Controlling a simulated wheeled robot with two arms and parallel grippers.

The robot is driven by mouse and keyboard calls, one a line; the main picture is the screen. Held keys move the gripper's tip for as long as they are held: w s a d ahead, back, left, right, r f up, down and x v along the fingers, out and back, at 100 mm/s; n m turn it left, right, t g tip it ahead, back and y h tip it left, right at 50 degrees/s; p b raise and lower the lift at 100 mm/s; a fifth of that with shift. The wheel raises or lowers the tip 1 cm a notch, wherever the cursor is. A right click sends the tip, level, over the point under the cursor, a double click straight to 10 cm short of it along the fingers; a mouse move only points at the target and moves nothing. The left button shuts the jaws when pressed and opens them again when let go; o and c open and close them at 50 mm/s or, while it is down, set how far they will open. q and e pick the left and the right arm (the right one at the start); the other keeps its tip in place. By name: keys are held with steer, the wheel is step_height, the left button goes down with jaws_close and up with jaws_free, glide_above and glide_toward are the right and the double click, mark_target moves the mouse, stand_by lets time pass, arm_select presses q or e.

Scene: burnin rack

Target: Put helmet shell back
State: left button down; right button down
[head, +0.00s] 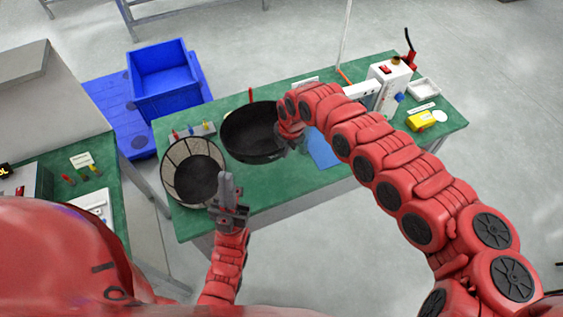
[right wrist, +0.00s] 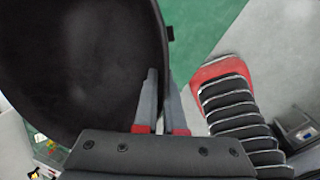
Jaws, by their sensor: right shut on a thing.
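The helmet shell is a black, round, hollow shell (head: 250,132) over the green table, its open side facing up. My right gripper (head: 287,140) is at its right rim. In the right wrist view the dark shell (right wrist: 75,70) fills the left side, and my right gripper's fingers (right wrist: 160,108) are shut on its rim. My left gripper (head: 228,185) is at the table's near edge, by the right side of a round pale-and-black basket-like holder (head: 172,160); whether its fingers are apart is unclear. The shell's underside is hidden.
The green table (head: 285,188) holds colored connectors (head: 195,130) behind the holder, a blue sheet (head: 322,150), a white device (head: 388,75), a yellow tool (head: 420,121) and a small white tray (head: 424,88). A blue crate (head: 165,80) stands behind left. Another bench is at left.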

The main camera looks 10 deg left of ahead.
step_height(320, 180, down, 8)
steer(key=shift+a+f+p, duration=0.1)
steer(key=shift+p, duration=0.45)
steer(key=shift+w+f, duration=0.2)
steer(key=shift+f, duration=0.1)
steer(key=shift+f, duration=0.1)
steer(key=c, duration=1.5)
jaws_free()
steer(key=o, duration=0.5)
